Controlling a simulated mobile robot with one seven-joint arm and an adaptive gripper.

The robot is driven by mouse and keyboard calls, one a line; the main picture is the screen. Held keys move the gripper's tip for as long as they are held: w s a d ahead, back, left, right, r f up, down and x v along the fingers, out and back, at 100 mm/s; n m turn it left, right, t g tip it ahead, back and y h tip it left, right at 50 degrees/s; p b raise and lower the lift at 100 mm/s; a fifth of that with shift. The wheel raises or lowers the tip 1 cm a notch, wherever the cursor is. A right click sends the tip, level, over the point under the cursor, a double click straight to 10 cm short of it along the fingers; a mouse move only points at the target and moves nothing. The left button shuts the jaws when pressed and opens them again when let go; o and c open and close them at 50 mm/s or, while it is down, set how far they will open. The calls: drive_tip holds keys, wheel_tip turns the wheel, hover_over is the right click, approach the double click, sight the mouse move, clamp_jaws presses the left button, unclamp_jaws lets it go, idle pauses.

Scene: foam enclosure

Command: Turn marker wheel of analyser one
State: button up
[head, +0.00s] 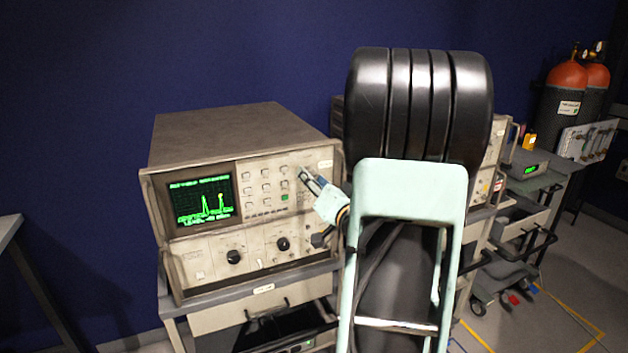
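An analyser (235,138), a beige box with a green-trace screen (202,200), stands on a cart at left centre. Its front panel has several small buttons and two clear black knobs, one lower left (234,257) and one to its right (283,244). My gripper (305,177) is at the upper right of this panel, its tips close to the face beside the button rows. Contact cannot be made out. I cannot pick out the marker wheel for certain; my gripper and arm cover part of the panel's right side. The finger gap is too small to read.
My arm blocks the middle right of the view. Another beige instrument (497,150) shows partly behind it. Further right are a cart with a small green-display device (530,169) and red-topped gas cylinders (565,85). A table edge (10,232) is at far left.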

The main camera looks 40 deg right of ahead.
drive_tip(key=shift+o, duration=0.5)
drive_tip(key=shift+s, duration=0.1)
drive_tip(key=v, duration=0.7)
drive_tip(key=shift+s, duration=0.15)
drive_tip(key=shift+d, duration=0.1)
